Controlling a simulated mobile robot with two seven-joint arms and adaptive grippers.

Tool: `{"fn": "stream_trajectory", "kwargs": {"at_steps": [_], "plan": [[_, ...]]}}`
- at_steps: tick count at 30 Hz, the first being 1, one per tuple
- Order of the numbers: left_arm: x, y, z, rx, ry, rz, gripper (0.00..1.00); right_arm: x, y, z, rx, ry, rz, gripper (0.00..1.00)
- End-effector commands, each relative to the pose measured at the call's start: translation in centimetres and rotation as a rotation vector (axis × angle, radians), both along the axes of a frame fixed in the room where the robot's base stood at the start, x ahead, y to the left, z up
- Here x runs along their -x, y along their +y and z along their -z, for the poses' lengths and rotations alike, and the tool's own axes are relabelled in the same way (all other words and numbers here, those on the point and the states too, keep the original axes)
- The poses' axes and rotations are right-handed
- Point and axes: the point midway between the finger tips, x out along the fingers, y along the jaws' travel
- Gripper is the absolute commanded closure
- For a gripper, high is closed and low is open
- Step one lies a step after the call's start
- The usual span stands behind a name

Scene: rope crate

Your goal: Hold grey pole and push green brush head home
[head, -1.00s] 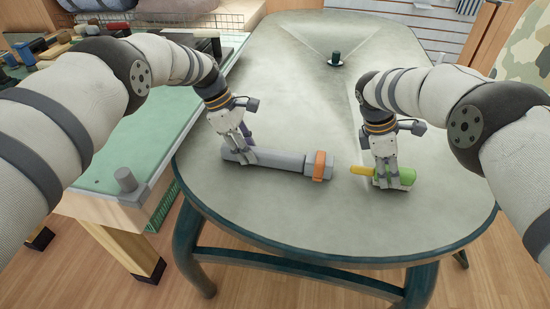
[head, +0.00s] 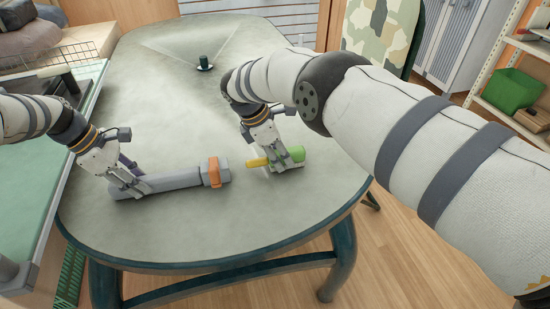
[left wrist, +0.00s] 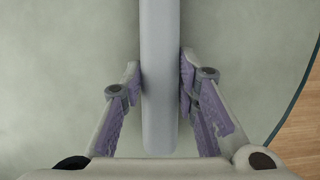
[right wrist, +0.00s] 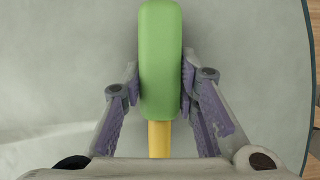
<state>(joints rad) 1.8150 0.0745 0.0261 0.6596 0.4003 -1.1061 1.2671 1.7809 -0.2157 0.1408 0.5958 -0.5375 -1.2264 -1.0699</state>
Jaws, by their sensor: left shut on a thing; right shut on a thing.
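The grey pole (head: 175,181) lies on the table with an orange collar (head: 214,172) near its right end. My left gripper (head: 127,184) is shut on the pole near its left end; the left wrist view shows the pole (left wrist: 160,70) between both fingers. The green brush head (head: 292,158) has a yellow peg (head: 257,162) pointing left at the pole's end. My right gripper (head: 283,165) is shut on the brush head, which also shows in the right wrist view (right wrist: 160,60). A small gap of bare table separates the peg's tip from the pole.
The table (head: 170,90) is mostly clear. A small dark green stand (head: 204,63) is at its far side. A green-topped bench (head: 30,190) adjoins at left, with a wire basket (head: 62,65) behind. A shelf with a green bin (head: 514,90) stands far right.

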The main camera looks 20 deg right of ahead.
Motion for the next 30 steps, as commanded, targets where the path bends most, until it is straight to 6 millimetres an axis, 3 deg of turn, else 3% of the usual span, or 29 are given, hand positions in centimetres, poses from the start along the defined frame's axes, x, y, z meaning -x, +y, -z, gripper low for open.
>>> {"fn": "stream_trajectory", "kwargs": {"at_steps": [30], "plan": [[0.2,0.0,0.4,-0.001,0.008,0.001,1.00,0.1,-2.0,0.2,0.000,0.002,0.000,1.00]]}}
